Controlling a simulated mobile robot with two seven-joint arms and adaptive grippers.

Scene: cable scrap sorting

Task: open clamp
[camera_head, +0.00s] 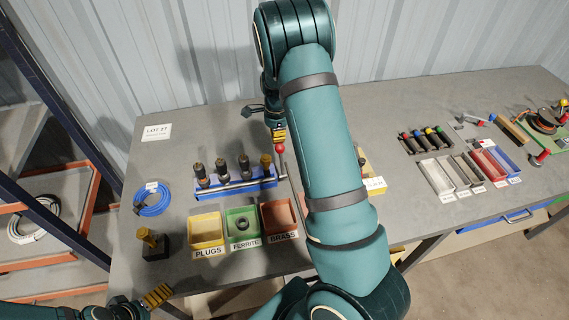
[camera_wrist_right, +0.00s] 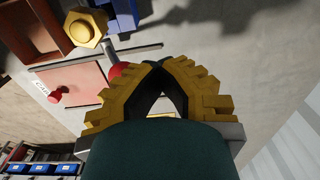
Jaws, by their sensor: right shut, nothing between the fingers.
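The clamp shows as a red ball knob (camera_head: 279,148) on a thin metal lever; my right arm hides most of the rest. The knob also shows in the wrist view (camera_wrist_right: 117,70), just left of my right fingertips, partly behind a finger. My right gripper (camera_head: 278,134) is right above the knob in the head view. In the wrist view its yellow fingers (camera_wrist_right: 162,66) meet at the tips with nothing between them. I cannot tell whether they touch the knob. My left gripper (camera_head: 157,296) is low at the left, away from the clamp; its opening is unclear.
A blue rack (camera_head: 236,188) with several dark, knobbed tools stands left of the clamp. In front are the plugs (camera_head: 207,246), ferrite (camera_head: 228,216) and brass (camera_head: 266,221) bins. A blue cable coil (camera_head: 152,211) lies left. The table behind the rack is mostly clear.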

